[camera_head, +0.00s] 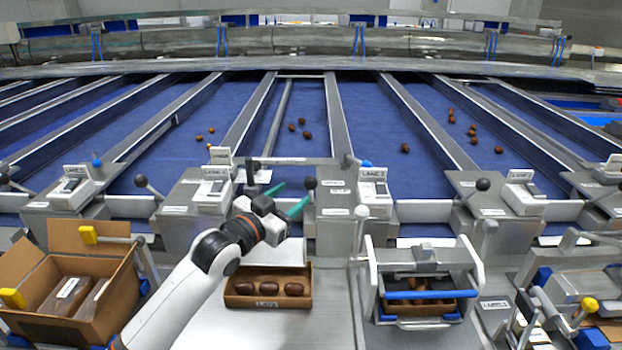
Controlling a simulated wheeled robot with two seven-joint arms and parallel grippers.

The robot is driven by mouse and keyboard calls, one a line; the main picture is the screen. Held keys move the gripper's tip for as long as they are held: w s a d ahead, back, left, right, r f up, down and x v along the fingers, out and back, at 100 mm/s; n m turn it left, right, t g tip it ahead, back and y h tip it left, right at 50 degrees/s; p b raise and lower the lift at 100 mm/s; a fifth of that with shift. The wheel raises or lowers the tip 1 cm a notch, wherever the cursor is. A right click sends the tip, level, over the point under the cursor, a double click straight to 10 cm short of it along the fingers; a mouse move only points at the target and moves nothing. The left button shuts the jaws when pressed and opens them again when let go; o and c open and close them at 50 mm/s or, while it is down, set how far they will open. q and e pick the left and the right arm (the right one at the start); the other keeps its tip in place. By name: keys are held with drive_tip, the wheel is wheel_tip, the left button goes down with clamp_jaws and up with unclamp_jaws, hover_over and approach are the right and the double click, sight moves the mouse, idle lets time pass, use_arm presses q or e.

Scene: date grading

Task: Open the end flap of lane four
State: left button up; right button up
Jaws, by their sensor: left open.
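My left gripper (288,197) reaches in from the bottom left. Its teal fingers are spread apart with nothing between them, beside a lever with a black ball knob (310,183). I cannot tell whether a finger touches the lever. The lever stands at the end of a blue lane (300,108) carrying a few dates. A control box (212,192) left of this lane has a small label that seems to read lane 4, and another box (373,190) stands to its right. The gripper and wrist hide part of the lane's end, so the flap's position is unclear. My right gripper is not in view.
A brown tray (268,301) with 3 dates sits below the lane end. A cardboard carton (75,290) stands at left, and a metal frame with a blue bar (420,295) at right. Other lanes have similar black-knobbed levers (482,184). The steel counter (325,330) has bare room.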

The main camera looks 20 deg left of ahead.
sight(307, 186)
use_arm(q)
drive_tip(key=x, duration=0.4)
drive_tip(key=shift+w+d+p, duration=0.15)
drive_tip(key=shift+w+p, duration=0.1)
drive_tip(key=shift+p, duration=0.05)
drive_tip(key=x, duration=0.3)
drive_tip(key=shift+f, duration=0.2)
drive_tip(key=shift+w, duration=0.25)
drive_tip(key=shift+w+d, duration=0.1)
drive_tip(key=shift+w, duration=0.05)
drive_tip(key=shift+c, duration=0.7)
clamp_jaws()
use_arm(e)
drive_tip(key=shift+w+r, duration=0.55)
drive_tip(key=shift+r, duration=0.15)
